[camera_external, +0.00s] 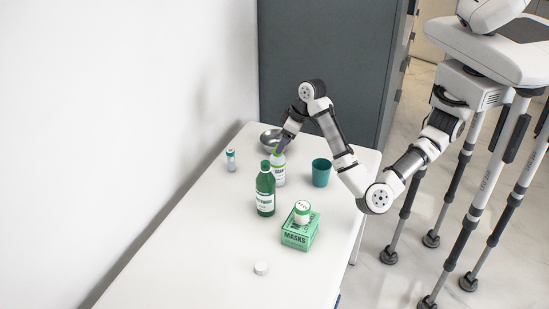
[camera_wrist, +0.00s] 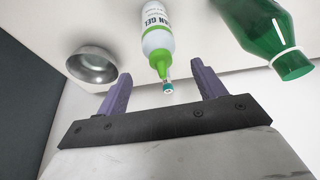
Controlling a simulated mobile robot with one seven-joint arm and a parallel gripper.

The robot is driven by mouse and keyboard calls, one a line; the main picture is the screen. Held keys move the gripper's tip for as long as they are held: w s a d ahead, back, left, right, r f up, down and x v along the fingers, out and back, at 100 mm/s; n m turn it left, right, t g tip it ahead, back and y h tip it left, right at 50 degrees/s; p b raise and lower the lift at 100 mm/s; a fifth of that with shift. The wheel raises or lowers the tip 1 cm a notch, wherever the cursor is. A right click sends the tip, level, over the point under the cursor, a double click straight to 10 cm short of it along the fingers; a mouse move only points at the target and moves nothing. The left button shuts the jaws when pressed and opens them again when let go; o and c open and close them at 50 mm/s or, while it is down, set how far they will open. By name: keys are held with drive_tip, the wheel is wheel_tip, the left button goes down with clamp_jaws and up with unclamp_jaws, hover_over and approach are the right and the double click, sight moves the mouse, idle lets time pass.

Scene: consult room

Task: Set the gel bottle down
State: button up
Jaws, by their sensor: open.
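The gel bottle (camera_external: 278,172) is white with a green top and stands upright on the white table, partly behind the green bottle. In the wrist view the gel bottle (camera_wrist: 157,36) shows its "GEL" label, green collar and narrow nozzle. My gripper (camera_external: 282,148) is just above the bottle's top. In the wrist view my gripper (camera_wrist: 163,74) is open, with a purple finger on either side of the nozzle and a visible gap to each.
A green bottle (camera_external: 265,192) stands close in front; a metal bowl (camera_external: 268,138) is behind. A teal cup (camera_external: 321,173) stands right. A masks box (camera_external: 299,235) carries a jar (camera_external: 302,211). A small bottle (camera_external: 231,161) is left; a white disc (camera_external: 260,268) lies in front.

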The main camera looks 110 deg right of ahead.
drive_tip(key=shift+v, duration=2.15)
